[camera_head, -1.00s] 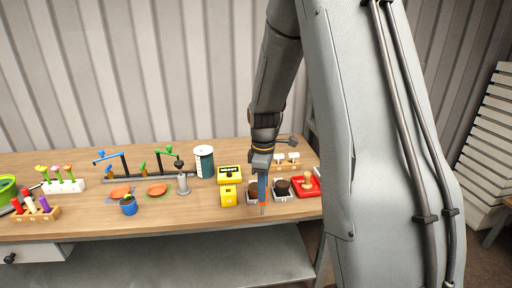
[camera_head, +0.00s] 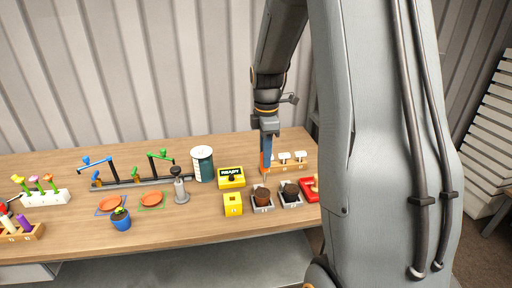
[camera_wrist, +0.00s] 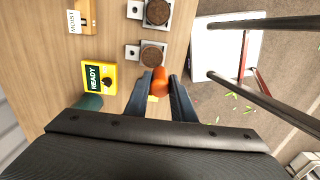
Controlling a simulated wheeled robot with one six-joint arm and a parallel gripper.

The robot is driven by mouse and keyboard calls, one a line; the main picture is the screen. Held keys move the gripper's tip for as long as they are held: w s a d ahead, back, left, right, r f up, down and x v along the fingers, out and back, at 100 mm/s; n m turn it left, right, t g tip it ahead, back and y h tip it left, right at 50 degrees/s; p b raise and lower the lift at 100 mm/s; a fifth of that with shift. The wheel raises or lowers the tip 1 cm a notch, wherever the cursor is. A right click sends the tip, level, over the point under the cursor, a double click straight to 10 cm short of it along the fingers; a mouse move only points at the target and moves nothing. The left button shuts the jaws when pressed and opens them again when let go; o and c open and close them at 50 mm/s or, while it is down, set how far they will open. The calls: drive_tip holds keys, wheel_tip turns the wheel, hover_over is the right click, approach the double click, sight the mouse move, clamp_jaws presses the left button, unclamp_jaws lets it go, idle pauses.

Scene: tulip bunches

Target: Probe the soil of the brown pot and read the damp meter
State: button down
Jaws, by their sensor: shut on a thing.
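My gripper (camera_head: 266,158) is shut on an orange-handled probe (camera_wrist: 159,82), whose lower end is hard to make out. In the head view it hangs above and behind the brown pot (camera_head: 263,194), apart from it. The pot sits in a white holder and shows round soil in the wrist view (camera_wrist: 152,56), just beyond the probe. A darker pot (camera_head: 290,191) stands right of it in a like holder. The yellow damp meter (camera_head: 231,177) reads READY on its dark display, also legible in the wrist view (camera_wrist: 98,78).
A yellow block (camera_head: 233,204) stands left of the brown pot. A red tray (camera_head: 309,188) is at the right, partly behind my arm. White cards (camera_head: 285,157) stand behind, one reading MOIST in the wrist view (camera_wrist: 75,21). A green-and-white canister (camera_head: 202,164) is left of the meter.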

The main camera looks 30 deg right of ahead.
sight(264, 171)
drive_tip(key=shift+w+d+f, duration=0.1)
drive_tip(key=shift+w+f, duration=0.05)
drive_tip(key=shift+w, duration=0.15)
drive_tip(key=shift+f+b, duration=0.85)
wheel_tip(264, 171, down, 4)
drive_tip(key=b, duration=0.3)
drive_tip(key=shift+r, duration=0.2)
drive_tip(key=shift+f, duration=0.1)
drive_tip(key=shift+p, duration=0.3)
drive_tip(key=shift+s+f, duration=0.1)
drive_tip(key=shift+f, duration=0.6)
idle(2.1)
drive_tip(key=shift+r, duration=0.15)
drive_tip(key=shift+r+p, duration=3.05)
drive_tip(key=shift+r, duration=0.4)
